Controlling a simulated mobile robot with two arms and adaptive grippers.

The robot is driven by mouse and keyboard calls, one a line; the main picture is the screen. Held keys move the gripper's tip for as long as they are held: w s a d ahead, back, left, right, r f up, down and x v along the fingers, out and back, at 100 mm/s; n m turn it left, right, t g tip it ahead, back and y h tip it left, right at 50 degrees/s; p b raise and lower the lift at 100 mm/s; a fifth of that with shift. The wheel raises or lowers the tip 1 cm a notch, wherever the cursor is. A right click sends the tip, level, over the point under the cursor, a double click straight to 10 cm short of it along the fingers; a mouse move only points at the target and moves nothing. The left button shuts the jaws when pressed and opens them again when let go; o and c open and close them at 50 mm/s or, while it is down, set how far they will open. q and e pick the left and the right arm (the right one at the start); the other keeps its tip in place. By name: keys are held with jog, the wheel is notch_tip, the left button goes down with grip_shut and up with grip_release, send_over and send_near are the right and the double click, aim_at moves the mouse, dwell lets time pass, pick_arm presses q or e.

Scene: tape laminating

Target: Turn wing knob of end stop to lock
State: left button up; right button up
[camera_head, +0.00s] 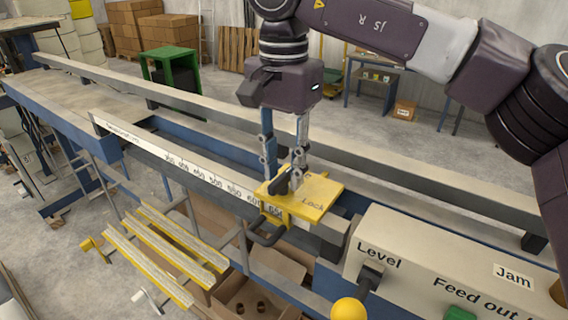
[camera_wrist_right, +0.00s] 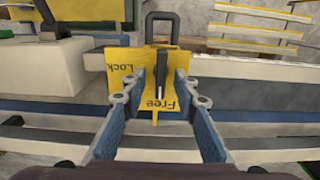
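The end stop (camera_head: 318,200) is a yellow plate on the rail beside the ruler, close to the 650 mark. It also shows in the wrist view (camera_wrist_right: 118,58), with the words Lock and Free on it. Its black wing knob (camera_wrist_right: 161,68) stands lengthwise there, its near end at the word Free. My right gripper (camera_head: 283,178) points down over the end stop. Its two fingers (camera_wrist_right: 161,78) stand apart on either side of the knob, with a gap showing on both sides. In the head view the fingers partly hide the knob. My left gripper is out of view.
A beige control panel (camera_head: 420,255) with Level, Feed out and Jam labels stands right of the end stop. A yellow ball-topped lever (camera_head: 348,309) is at the front. Long rails (camera_head: 400,172) run behind the end stop. A black loop handle (camera_wrist_right: 161,22) juts from the end stop.

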jog(key=shift+s+a+f, duration=0.1)
jog(key=shift+a, duration=0.05)
jog(key=shift+c, duration=0.7)
grip_shut()
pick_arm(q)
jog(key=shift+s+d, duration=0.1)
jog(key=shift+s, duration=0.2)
